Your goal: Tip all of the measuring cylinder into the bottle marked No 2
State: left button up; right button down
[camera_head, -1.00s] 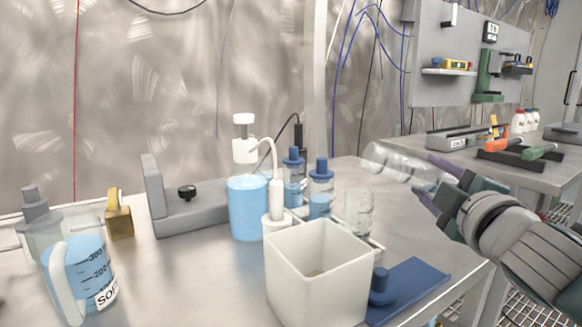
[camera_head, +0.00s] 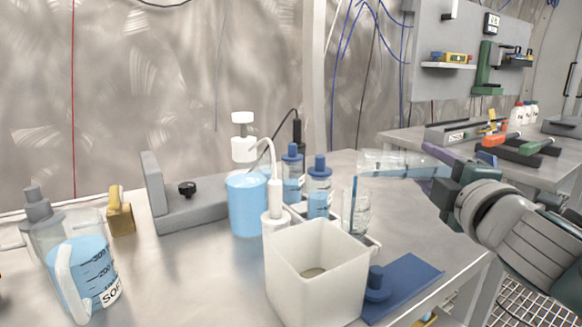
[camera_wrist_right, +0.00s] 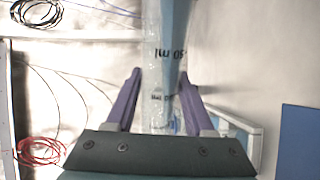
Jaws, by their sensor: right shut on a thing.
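My right gripper (camera_head: 432,172) is shut on the clear measuring cylinder (camera_head: 392,163), which lies nearly level with its mouth to the left. Blue liquid shows inside it, and a thin blue stream falls from its mouth into the open clear bottle (camera_head: 362,212) below. The right wrist view shows the cylinder (camera_wrist_right: 160,50), marked in ml, between the purple fingers (camera_wrist_right: 160,95). Two blue-stoppered bottles of blue liquid (camera_head: 319,190) (camera_head: 292,178) stand beside the open bottle. I cannot read any bottle number. My left gripper is not in view.
A cream square bin (camera_head: 318,285) stands in front of the bottles. A blue stopper (camera_head: 376,283) rests on a blue mat (camera_head: 412,278) near the table edge. A dispenser bottle (camera_head: 247,205) and a jug of blue liquid (camera_head: 82,270) stand to the left.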

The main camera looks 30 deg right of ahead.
jog(key=shift+r, duration=0.1)
jog(key=shift+a+r+n+p, duration=0.1)
jog(key=shift+r+n+p, duration=0.3)
jog(key=shift+p, duration=0.15)
jog(key=shift+w+a+r+n+p, duration=0.1)
jog(key=shift+a+r+n+p, duration=0.1)
jog(key=shift+r+n+p, duration=0.4)
jog(key=shift+f, duration=0.15)
jog(key=shift+a+r+n, duration=0.1)
jog(key=shift+r+n, duration=0.2)
jog(key=shift+n, duration=0.1)
dwell(0.9)
